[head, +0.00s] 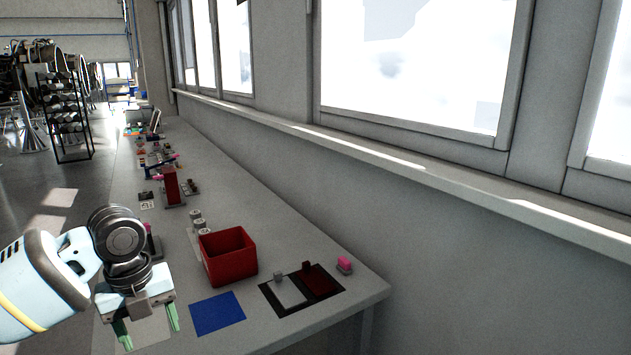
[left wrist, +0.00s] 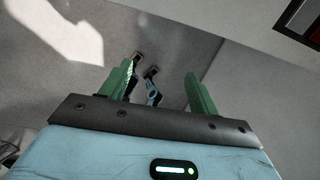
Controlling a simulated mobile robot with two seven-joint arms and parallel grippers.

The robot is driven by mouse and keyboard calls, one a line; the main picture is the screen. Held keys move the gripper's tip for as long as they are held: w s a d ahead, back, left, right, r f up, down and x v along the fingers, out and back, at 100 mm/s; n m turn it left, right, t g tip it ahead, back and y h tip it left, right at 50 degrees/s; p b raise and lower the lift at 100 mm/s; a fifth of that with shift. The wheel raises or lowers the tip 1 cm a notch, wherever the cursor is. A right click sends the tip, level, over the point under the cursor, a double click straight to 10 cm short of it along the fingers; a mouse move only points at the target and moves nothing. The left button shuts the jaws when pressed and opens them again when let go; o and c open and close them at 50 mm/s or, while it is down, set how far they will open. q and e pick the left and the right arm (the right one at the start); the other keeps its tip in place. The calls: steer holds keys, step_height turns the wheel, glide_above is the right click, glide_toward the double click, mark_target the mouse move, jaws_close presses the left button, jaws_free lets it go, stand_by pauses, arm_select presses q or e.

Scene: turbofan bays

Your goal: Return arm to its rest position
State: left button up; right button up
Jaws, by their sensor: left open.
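My left arm comes in from the left in the head view, pale blue and white with dark grey joints. Its gripper (head: 147,329) has green fingers spread apart with nothing between them. It is over the near left edge of the long grey table, left of a blue mat. In the left wrist view the same gripper (left wrist: 160,90) shows both green fingers wide apart and empty. Beyond them are a pale grey surface and two small dark-and-blue items (left wrist: 150,92), too small to name. My right gripper is in neither view.
The long grey table (head: 262,215) runs back along the windowed wall. On it are a red bin (head: 229,268), a blue mat (head: 217,313), a black-framed board (head: 283,305), a pink item (head: 344,263) and small parts farther back. A black rack (head: 68,125) stands at the far left.

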arm_select(q)
steer(key=s+d+f+n+t+h, duration=0.25)
steer(key=d+f+n, duration=0.45)
steer(key=f, duration=0.5)
steer(key=s+d+f+n+t+h, duration=0.25)
steer(key=d+f+n, duration=0.25)
steer(key=d+f, duration=0.6)
steer(key=s+a+f+n+t+y, duration=0.1)
steer(key=s+a+f+n, duration=0.2)
steer(key=s, duration=0.4)
steer(key=s+a+f+n+t+y, duration=0.1)
steer(key=s+a+f+n, duration=0.2)
steer(key=s+f+n, duration=0.2)
steer(key=s+a+f+n+t+y, duration=0.1)
steer(key=s+a+f+n, duration=0.3)
steer(key=s+n, duration=0.3)
steer(key=s, duration=0.3)
steer(key=shift+s+f+t, duration=0.25)
steer(key=shift+s+t, duration=0.15)
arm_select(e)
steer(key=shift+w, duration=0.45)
